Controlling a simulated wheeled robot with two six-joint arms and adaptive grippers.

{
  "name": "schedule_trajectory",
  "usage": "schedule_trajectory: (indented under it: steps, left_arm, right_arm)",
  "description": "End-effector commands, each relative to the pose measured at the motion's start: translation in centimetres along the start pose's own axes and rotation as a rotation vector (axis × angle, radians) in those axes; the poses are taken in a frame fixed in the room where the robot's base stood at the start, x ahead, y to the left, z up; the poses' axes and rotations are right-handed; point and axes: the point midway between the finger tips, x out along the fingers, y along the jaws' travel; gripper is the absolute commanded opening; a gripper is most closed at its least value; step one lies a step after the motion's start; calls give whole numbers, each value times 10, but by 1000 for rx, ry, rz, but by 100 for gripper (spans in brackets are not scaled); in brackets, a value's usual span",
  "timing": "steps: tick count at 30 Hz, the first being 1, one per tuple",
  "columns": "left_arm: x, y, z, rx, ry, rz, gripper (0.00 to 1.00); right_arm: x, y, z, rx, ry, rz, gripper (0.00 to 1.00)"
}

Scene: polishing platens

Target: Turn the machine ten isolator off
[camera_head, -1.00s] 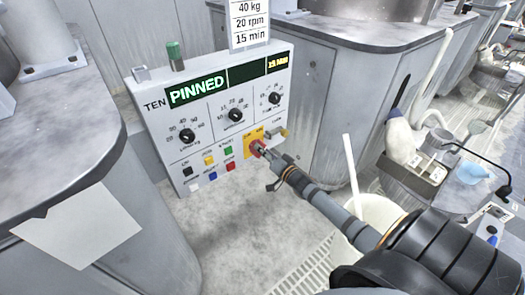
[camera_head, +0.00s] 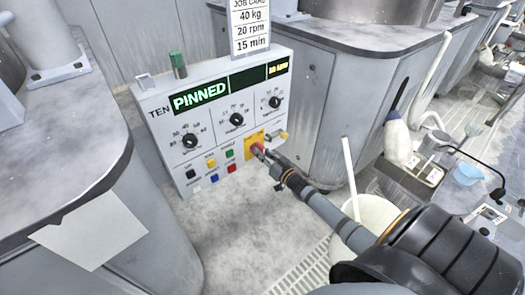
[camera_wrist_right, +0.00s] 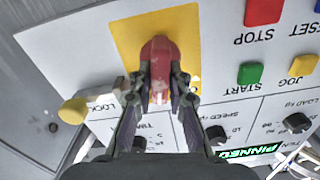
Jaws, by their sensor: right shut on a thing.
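The control panel (camera_head: 205,130) is labelled TEN and shows PINNED on its green display. The isolator is a red handle (camera_wrist_right: 159,52) on a yellow plate (camera_wrist_right: 125,32) at the panel's lower right. My right gripper (camera_wrist_right: 160,92) is shut on the red handle, one finger on each side. In the head view my right gripper (camera_head: 262,153) covers most of the handle. In the wrist view the handle lies along the gripper's pointing direction; its off and on marks cannot be read. My left gripper is not in view.
A yellow-tipped lock part (camera_wrist_right: 73,110) sticks out beside the isolator. The panel also has three black dials and several coloured buttons, such as the green START button (camera_wrist_right: 250,74). A white bucket (camera_head: 372,215) stands under my right arm. Grey machines stand on both sides.

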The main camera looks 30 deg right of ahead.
Motion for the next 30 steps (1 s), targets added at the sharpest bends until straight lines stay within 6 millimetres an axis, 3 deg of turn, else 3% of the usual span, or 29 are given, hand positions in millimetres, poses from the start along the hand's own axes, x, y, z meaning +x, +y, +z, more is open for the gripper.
schedule_trajectory:
  steps: [12, 30]
  left_arm:
    - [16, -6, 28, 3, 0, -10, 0]
    - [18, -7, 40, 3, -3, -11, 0]
  right_arm:
    - [0, -3, -1, -394, 1, 0, 0]
    - [0, -5, 1, -887, 1, 0, 0]
